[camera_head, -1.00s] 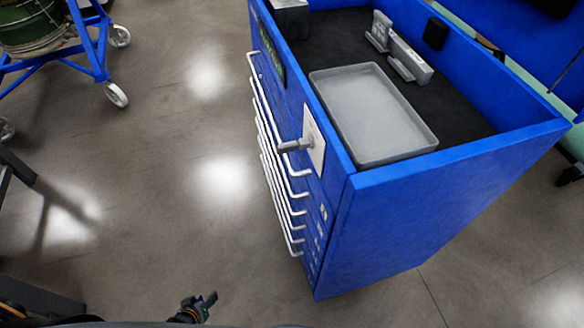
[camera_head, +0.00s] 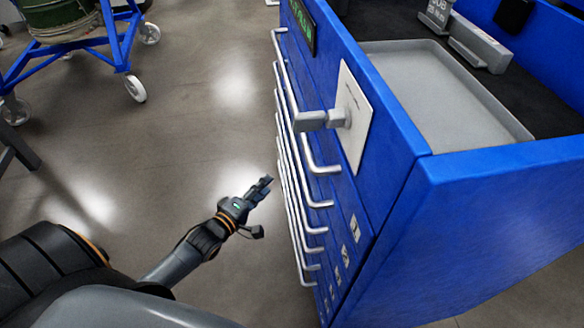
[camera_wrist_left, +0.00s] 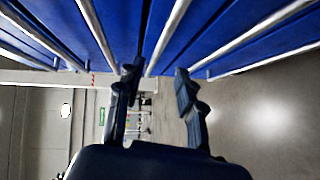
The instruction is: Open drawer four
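A blue tool cabinet (camera_head: 400,215) stands at the right of the head view, with a stack of drawers down its left face. Each drawer has a long white bar handle (camera_head: 318,205); which of them is drawer four I cannot tell for sure. All the drawers look shut. My left gripper (camera_head: 268,182) is just left of the handles, pointing towards them, apparently apart from them. In the left wrist view the two fingers (camera_wrist_left: 157,72) are spread, with a silver handle bar (camera_wrist_left: 168,35) ahead between their tips. My right gripper is not in view.
A grey latch (camera_head: 325,119) on a white plate sticks out of the drawer face. A grey tray (camera_head: 440,85) lies on the cabinet's dark top. A blue wheeled stand (camera_head: 75,50) is at the upper left. The floor (camera_head: 190,120) between is clear.

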